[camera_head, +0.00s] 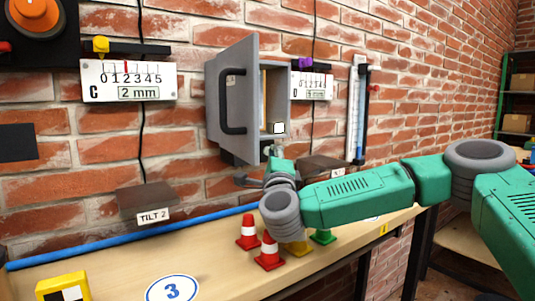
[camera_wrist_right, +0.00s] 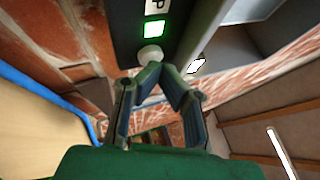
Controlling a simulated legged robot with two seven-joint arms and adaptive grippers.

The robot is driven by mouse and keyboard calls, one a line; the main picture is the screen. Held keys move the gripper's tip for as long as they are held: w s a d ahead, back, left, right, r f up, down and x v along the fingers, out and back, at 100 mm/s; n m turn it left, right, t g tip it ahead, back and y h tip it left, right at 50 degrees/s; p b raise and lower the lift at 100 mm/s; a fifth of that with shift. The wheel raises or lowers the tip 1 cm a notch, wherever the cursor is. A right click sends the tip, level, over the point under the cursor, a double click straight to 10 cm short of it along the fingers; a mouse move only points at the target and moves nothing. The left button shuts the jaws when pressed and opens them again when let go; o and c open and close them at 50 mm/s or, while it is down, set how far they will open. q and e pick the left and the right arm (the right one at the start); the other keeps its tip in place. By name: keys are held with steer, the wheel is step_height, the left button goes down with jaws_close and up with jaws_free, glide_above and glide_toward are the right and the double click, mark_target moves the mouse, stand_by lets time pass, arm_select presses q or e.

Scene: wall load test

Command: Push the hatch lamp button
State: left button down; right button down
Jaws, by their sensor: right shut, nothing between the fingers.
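The hatch (camera_head: 230,95) is a grey wall box with its door swung open and a black handle on the door. In the right wrist view, a dark panel carries a bright green square lamp (camera_wrist_right: 153,28) and a pale round button (camera_wrist_right: 150,54) just below it. My right gripper (camera_head: 277,152) is at the lower edge of the hatch. In the wrist view its fingertips (camera_wrist_right: 158,70) are shut and empty, right at the button; I cannot tell whether they touch it. The button is not discernible in the head view. My left gripper is not in view.
A small white block (camera_head: 279,128) shows in the hatch opening. Gauge C (camera_head: 128,80) hangs left of the hatch, and another gauge (camera_head: 312,86) is to its right. Red cones (camera_head: 268,252), a yellow one and a green one stand on the bench (camera_head: 215,270) below my arm.

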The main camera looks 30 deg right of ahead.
steer(key=shift+s, duration=0.6)
steer(key=shift+s, duration=0.1)
steer(key=s, duration=0.5)
steer(key=shift+s+d, duration=0.25)
steer(key=shift+s, duration=0.15)
